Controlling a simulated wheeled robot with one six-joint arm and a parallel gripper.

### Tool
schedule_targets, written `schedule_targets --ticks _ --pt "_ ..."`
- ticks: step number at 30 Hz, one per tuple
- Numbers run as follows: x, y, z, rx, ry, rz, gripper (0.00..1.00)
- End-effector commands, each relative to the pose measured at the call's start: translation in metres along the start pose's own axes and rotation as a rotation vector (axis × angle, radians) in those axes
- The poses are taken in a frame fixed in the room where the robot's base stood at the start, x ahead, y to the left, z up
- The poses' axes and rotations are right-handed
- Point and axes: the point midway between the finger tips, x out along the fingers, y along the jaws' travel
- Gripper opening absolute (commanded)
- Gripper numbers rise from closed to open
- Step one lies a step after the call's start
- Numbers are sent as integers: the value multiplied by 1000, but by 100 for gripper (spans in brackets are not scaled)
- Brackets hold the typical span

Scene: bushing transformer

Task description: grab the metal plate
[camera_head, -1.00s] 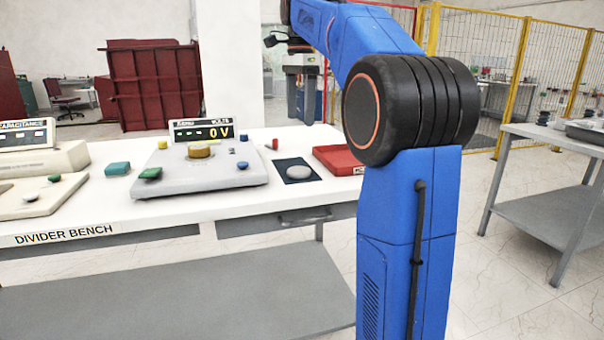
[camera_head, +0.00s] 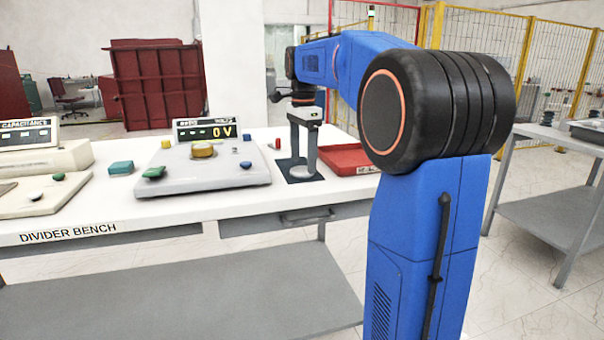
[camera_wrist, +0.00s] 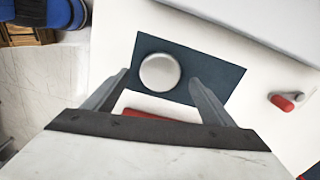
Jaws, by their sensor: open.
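The metal plate (camera_wrist: 160,71) is a round silver disc lying on a dark blue mat (camera_wrist: 222,76) on the white bench top. In the head view it shows as a small bright patch (camera_head: 299,172) at the foot of my gripper, partly hidden by a finger. My gripper (camera_head: 303,166) points down over the mat with its fingers apart. In the wrist view the disc sits between and slightly beyond the two fingertips, with a gap on each side. I cannot tell whether the fingertips are level with it.
A red tray (camera_head: 347,160) stands just right of the mat. A small red piece (camera_head: 277,143) lies behind it. A grey instrument with a display reading 0 V (camera_head: 203,129) stands to the left. The bench front (camera_head: 150,228) is labelled DIVIDER BENCH.

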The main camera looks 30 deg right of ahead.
Motion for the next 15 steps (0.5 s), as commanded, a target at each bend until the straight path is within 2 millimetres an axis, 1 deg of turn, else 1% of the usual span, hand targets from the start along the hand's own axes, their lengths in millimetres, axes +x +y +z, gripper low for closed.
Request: schedule_targets --ticks 1,3,6,14,15 --pt "7 1 0 0 0 3 78" --pt "14 0 0 0 0 1 78" --pt "21 0 0 0 0 1 78" --pt "22 0 0 0 0 0 78" --pt "22 0 0 0 0 0 68"
